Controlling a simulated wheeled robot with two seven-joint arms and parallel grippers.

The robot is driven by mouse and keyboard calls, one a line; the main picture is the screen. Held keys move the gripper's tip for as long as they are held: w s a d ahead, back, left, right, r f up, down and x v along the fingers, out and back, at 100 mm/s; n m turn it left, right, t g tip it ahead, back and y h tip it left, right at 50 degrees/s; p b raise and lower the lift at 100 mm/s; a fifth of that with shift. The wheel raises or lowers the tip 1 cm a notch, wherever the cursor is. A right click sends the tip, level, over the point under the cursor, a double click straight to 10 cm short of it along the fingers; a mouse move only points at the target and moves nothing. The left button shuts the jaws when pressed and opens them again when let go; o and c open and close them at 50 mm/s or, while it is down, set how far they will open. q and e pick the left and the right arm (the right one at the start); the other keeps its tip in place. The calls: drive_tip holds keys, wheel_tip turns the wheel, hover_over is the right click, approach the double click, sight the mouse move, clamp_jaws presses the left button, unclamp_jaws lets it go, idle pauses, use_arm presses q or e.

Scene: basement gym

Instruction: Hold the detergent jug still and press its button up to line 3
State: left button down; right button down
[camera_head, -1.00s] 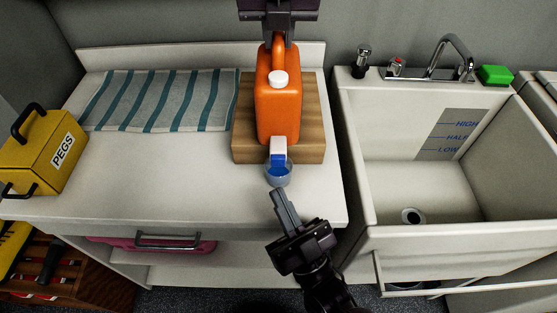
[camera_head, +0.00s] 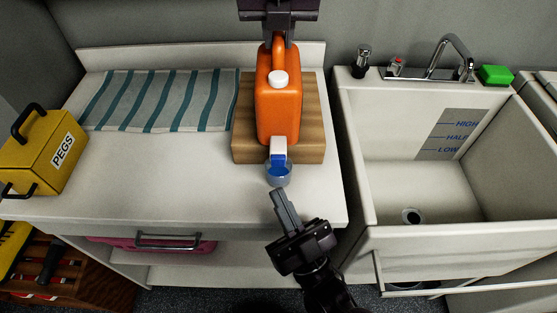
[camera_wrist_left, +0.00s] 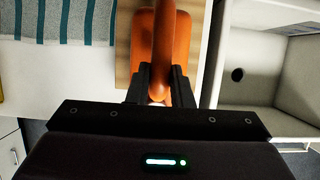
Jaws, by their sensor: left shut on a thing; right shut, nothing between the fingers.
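The orange detergent jug (camera_head: 279,105) stands on a wooden block (camera_head: 243,140) on the white counter. It has a white cap on top and a white and blue spout with a button (camera_head: 278,153) at its front. A clear cup (camera_head: 279,176) with blue in it is below the spout; its lines are too small to read. My left gripper (camera_head: 278,40) is shut on the jug's handle from behind; the left wrist view shows its fingers (camera_wrist_left: 160,85) on either side of the orange handle. My right gripper (camera_head: 277,194) is shut and empty, its tips just in front of the cup.
A striped cloth (camera_head: 160,100) lies left of the block, and a yellow PEGS box (camera_head: 40,150) is at the far left. A white sink (camera_head: 420,190) with a tap (camera_head: 455,55) and a green sponge (camera_head: 495,75) is on the right. The counter left of the cup is clear.

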use_arm(q)
drive_tip(key=shift+r, duration=0.1)
use_arm(e)
drive_tip(key=s, duration=0.5)
approach(278, 161)
drive_tip(key=shift+w+a+r, duration=0.7)
drive_tip(key=shift+a+r, duration=0.15)
drive_tip(key=shift+r, duration=0.1)
drive_tip(key=shift+w+a+r, duration=0.7)
drive_tip(key=shift+a+r, duration=0.2)
drive_tip(key=shift+r, duration=0.1)
idle(0.7)
drive_tip(key=shift+w, duration=0.35)
